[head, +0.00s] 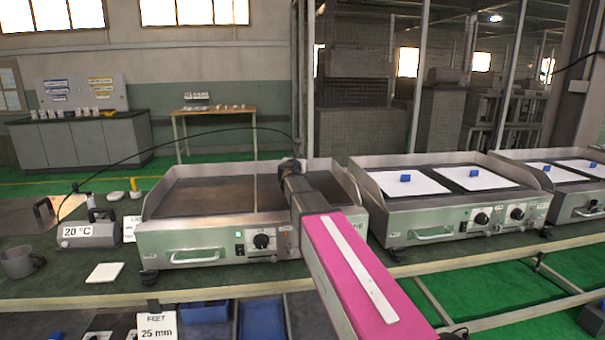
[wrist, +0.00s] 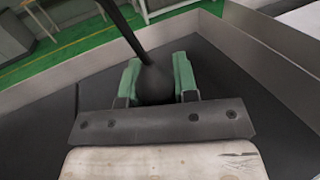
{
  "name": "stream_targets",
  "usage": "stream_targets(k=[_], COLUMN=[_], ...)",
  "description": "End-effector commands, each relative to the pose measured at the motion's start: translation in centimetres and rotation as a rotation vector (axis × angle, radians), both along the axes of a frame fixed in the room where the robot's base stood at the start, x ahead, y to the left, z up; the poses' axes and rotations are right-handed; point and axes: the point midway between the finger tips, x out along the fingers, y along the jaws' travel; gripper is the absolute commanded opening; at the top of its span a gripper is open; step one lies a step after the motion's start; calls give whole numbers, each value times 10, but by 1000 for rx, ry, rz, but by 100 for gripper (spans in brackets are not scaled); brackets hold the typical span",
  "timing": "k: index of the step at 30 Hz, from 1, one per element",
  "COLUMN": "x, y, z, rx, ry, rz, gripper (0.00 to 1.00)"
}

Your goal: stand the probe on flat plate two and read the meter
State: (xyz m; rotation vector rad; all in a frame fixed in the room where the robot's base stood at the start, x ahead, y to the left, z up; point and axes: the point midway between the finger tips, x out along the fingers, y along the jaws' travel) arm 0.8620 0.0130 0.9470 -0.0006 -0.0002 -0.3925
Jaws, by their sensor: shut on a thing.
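My gripper (head: 291,168) is over the right-hand dark plate (head: 325,186) of the nearest griddle (head: 185,240). In the wrist view its green fingers (wrist: 156,82) are shut on the dark, rounded probe (wrist: 155,85). The probe's black cable rises from it and, in the head view, arcs left towards the meter (head: 88,236). The meter's face reads 20 °C. The probe's lower end is hidden, so I cannot tell whether it touches the plate. The left dark plate (head: 205,195) is bare, beyond a thin divider. No plate number is legible.
Two more griddles stand to the right; white sheets (head: 405,183) with blue blocks (head: 405,178) lie on them. A grey mug (head: 20,262) and a white tile (head: 105,272) are at the bench's left. The griddle's raised metal walls (wrist: 270,55) surround the plate.

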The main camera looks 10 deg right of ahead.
Motion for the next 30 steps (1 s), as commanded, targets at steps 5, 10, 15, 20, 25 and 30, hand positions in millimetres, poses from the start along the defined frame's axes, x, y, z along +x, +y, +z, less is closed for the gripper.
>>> stream_targets(k=[5, 10, 15, 20, 25, 30], x=[-1, -1, -1, -1, -1, -1], y=[-15, -16, -16, -16, -16, -16], z=[-9, -24, -45, -50, -49, -52], rx=[1, 0, -1, 1, 1, 0], ry=[0, 2, 1, 0, 0, 0], rz=[-1, 0, 0, 0, 0, 0], gripper=[0, 0, 0, 0, 0, 37])
